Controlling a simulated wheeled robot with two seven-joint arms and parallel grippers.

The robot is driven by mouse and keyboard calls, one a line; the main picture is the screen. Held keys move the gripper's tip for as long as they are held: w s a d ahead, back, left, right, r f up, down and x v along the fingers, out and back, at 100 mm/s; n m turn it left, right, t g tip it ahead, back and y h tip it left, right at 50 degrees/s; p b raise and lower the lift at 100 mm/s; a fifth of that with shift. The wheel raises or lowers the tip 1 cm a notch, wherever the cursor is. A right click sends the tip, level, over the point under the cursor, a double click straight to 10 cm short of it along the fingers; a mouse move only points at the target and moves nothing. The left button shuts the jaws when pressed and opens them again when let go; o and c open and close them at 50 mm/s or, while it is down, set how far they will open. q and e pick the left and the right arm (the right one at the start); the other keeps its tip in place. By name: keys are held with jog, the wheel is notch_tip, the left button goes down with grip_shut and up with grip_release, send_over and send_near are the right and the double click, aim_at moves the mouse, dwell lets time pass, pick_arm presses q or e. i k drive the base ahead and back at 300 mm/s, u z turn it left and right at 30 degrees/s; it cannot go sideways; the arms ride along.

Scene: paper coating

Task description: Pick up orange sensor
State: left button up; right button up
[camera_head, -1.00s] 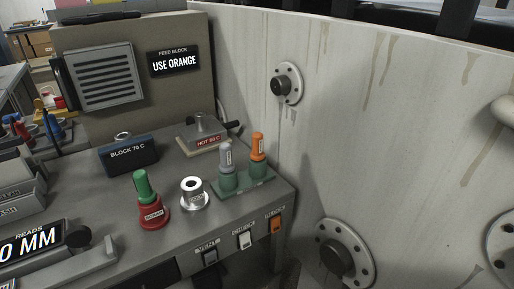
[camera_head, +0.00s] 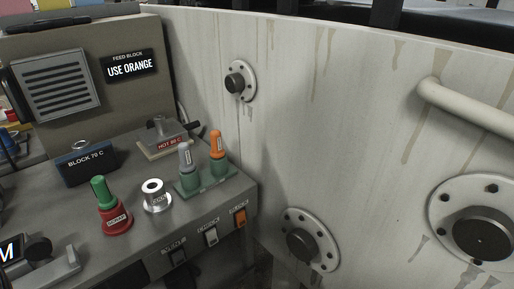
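The orange sensor (camera_head: 216,141) stands upright in a green holder (camera_head: 204,184) near the right end of the grey bench. A grey sensor (camera_head: 186,154) stands beside it, to its left, in the same holder. A sign on the cabinet behind reads "FEED BLOCK USE ORANGE" (camera_head: 130,65). Neither of my grippers shows in the head view.
A silver ring-shaped cup (camera_head: 154,196) and a red cup with a green-topped piece (camera_head: 113,217) stand left of the holder. Behind are a dark "BLOCK 70 C" (camera_head: 87,165) and a "HOT" plate (camera_head: 164,144). A large curved pale wall (camera_head: 330,130) with flanges bounds the right side.

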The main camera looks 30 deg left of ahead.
aim_at(217, 152)
jog(key=k, duration=0.15)
jog(key=u, duration=1.05)
